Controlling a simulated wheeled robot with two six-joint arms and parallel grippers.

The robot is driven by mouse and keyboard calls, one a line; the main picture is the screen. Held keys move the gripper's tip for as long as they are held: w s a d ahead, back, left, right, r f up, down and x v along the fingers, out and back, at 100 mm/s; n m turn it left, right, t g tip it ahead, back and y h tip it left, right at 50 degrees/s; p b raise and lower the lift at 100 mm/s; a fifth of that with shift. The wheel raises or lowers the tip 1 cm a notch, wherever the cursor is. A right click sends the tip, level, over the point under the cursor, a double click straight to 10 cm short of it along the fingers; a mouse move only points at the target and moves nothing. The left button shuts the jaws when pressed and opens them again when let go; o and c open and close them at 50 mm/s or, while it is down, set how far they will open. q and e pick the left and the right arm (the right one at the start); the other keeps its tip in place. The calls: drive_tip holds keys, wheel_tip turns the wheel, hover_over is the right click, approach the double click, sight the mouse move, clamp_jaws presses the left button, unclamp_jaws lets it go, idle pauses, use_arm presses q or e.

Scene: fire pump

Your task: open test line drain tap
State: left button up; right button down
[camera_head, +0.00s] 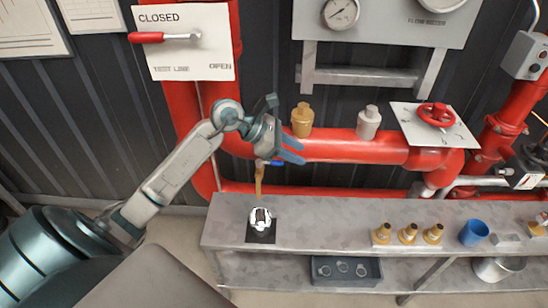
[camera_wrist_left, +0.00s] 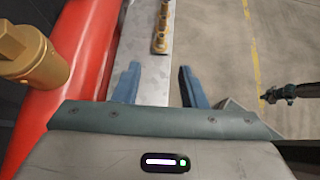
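The drain tap shows in the head view as a slim brass spout (camera_head: 259,182) with a small blue handle (camera_head: 277,163), below the red pipe and above the bench. My left gripper (camera_head: 291,152) is just above and right of the tap, in front of the pipe. Its two blue fingers are apart and point right. In the left wrist view the left gripper (camera_wrist_left: 158,86) is open, with nothing held between its fingers. The tap is not visible there. From the head view I cannot tell whether a finger touches the handle.
A red horizontal pipe (camera_head: 355,147) runs behind the gripper, with a brass fitting (camera_head: 302,120) on top. A grey bench (camera_head: 330,220) below holds several brass nozzles (camera_head: 408,234) and a blue cup (camera_head: 473,232). A red-handled lever (camera_head: 147,37) points to CLOSED.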

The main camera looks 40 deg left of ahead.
sight(274, 162)
use_arm(q)
drive_tip(key=a+m+g+y, duration=0.1)
drive_tip(key=a+g+y, duration=0.1)
drive_tip(key=a+y, duration=0.65)
drive_tip(key=w+f+p, duration=0.1)
drive_tip(key=f, duration=0.2)
drive_tip(key=f+h+p, duration=0.1)
drive_tip(key=f, duration=0.2)
drive_tip(key=w+f+h+p, duration=0.1)
drive_tip(key=f, duration=0.1)
drive_tip(key=shift+w+f, duration=0.35)
drive_tip(key=shift+f, duration=0.05)
drive_tip(key=shift+w+d+f+p, duration=0.15)
drive_tip(key=shift+f+p, duration=0.15)
drive_tip(key=shift+f, duration=0.2)
drive_tip(key=shift+c, duration=0.2)
clamp_jaws()
